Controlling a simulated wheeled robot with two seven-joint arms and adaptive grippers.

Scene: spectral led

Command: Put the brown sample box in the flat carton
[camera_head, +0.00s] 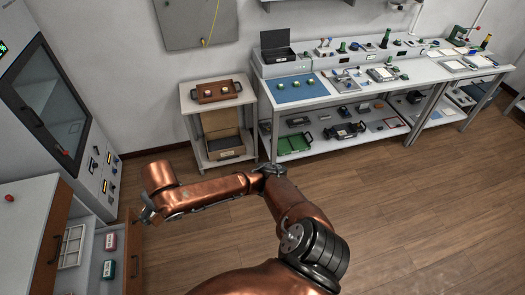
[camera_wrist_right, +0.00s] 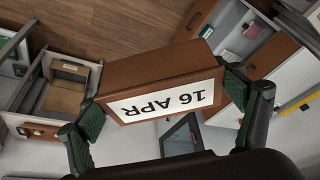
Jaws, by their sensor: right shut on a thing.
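The brown sample box (camera_wrist_right: 150,72) is held between the green-padded fingers of my right gripper (camera_wrist_right: 165,108). Its white label reads "16 APR" and appears upside down in the wrist view. In the head view my right gripper (camera_head: 147,213) is at the left, above the floor by the open drawer; I cannot make out the box there. An open cardboard carton (camera_head: 224,141) sits on the lower shelf of the small stand, beyond my forearm. It also shows at the left in the wrist view (camera_wrist_right: 66,97), apart from the box. My left gripper is out of view.
A brown tray (camera_head: 216,92) with small items stands on the stand's top. A workbench (camera_head: 375,75) with instruments stands right of the stand. The wooden floor at right is clear.

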